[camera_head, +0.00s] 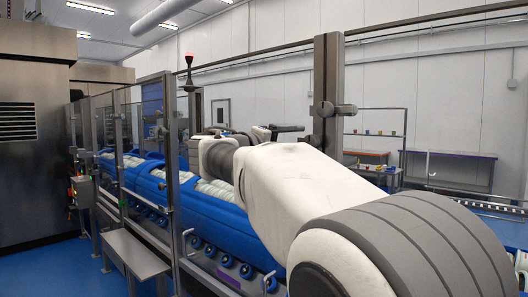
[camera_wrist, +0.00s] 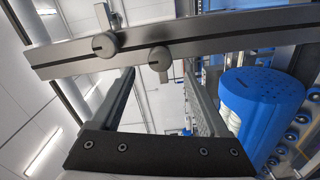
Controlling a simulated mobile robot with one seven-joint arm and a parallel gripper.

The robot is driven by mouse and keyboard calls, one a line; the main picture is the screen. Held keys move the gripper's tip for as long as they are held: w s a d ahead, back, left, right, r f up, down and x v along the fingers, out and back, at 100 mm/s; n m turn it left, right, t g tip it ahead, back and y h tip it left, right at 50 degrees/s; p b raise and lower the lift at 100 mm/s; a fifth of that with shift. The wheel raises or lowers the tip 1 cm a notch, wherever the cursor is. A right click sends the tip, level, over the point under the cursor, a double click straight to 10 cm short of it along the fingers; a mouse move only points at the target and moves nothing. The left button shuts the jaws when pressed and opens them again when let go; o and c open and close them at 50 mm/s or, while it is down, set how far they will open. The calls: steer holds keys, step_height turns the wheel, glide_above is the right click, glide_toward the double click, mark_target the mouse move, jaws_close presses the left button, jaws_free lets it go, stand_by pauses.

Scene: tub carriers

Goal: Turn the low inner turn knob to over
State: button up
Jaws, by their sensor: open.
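A dark grey post (camera_head: 326,75) carries two grey turn knobs in the wrist view. One knob (camera_wrist: 159,60) appears between the tips of my open gripper (camera_wrist: 158,72), with a short tab pointing down in the picture. The other knob (camera_wrist: 104,45) lies to the left, with a longer tab pointing up. I cannot tell which is the low inner one, nor whether a finger touches either. No position marking is readable. In the head view, knob parts (camera_head: 323,109) show on the post; my white arm covers its lower end. My jaws show no object held.
A blue tub carrier line (camera_head: 218,232) with white contents runs behind a glass-and-frame guard (camera_head: 170,150). A grey step (camera_head: 135,255) stands on the blue floor at left. A blue cylinder (camera_wrist: 262,100) sits right of my gripper in the wrist view.

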steer(key=v, duration=1.1)
steer(key=shift+d, duration=0.1)
steer(key=s+d+f+m+g+y+p, duration=0.1)
steer(key=s+d+f+g+y, duration=0.2)
steer(key=s+d+f, duration=0.3)
steer(key=s+d+f+g+y+p, duration=0.1)
steer(key=s+d+f+g+y, duration=0.2)
steer(key=s+d+f, duration=0.35)
steer(key=s+f+m+g+y+p, duration=0.1)
steer(key=s+f+m+y+p, duration=0.2)
steer(key=s+f, duration=0.9)
steer(key=s+m+y, duration=0.2)
steer(key=y, duration=0.1)
steer(key=shift+s+f+y, duration=0.2)
steer(key=shift+f+y, duration=0.2)
